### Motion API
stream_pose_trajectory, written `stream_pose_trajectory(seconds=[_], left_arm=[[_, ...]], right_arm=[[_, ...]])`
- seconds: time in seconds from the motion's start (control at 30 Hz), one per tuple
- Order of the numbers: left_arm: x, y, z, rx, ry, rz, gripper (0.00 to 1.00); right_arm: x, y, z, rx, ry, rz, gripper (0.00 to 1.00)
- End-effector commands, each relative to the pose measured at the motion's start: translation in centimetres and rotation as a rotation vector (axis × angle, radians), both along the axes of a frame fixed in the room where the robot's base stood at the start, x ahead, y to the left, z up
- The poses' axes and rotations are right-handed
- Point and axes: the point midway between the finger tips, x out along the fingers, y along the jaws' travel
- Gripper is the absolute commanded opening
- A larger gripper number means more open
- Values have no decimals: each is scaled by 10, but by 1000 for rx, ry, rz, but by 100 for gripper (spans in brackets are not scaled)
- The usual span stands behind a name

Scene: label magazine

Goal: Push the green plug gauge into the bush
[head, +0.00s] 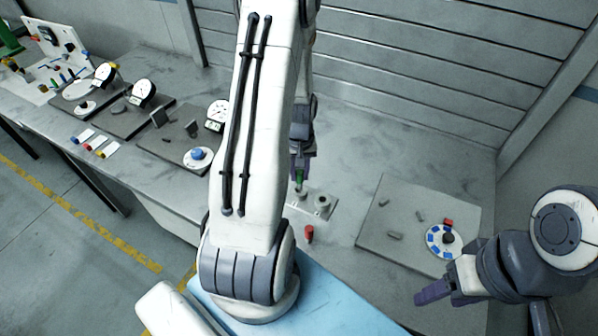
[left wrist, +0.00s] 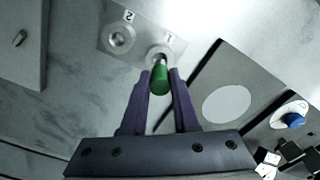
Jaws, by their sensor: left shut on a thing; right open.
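The green plug gauge (left wrist: 160,78) is between the purple fingers of my left gripper (left wrist: 160,80), its silver end pointing at the bush marked 1 (left wrist: 154,50). In the head view the green plug gauge (head: 299,174) is upright above the same bush (head: 301,195), and my left gripper (head: 299,162) is partly hidden by my arm. I cannot tell whether the tip is inside the bore or just over it. A second bush marked 2 (left wrist: 119,38) is on the same plate and shows an open bore. My right gripper (head: 432,293) is open and empty at the lower right.
A red plug (head: 309,233) stands in front of the bush plate. To the right, a grey board (head: 398,215) carries a round disc with blue marks (head: 443,241). Dial gauges (head: 143,91) and boards fill the left bench. A slatted wall closes the back.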

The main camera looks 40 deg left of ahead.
Motion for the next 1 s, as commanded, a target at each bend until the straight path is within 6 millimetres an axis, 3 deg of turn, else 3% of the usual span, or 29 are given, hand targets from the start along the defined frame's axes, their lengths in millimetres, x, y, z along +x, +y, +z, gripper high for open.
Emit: stream_pose_trajectory(seconds=[1.0], left_arm=[[0,0,-13,0,0,0,0]], right_arm=[[0,0,-10,0,0,0,59]])
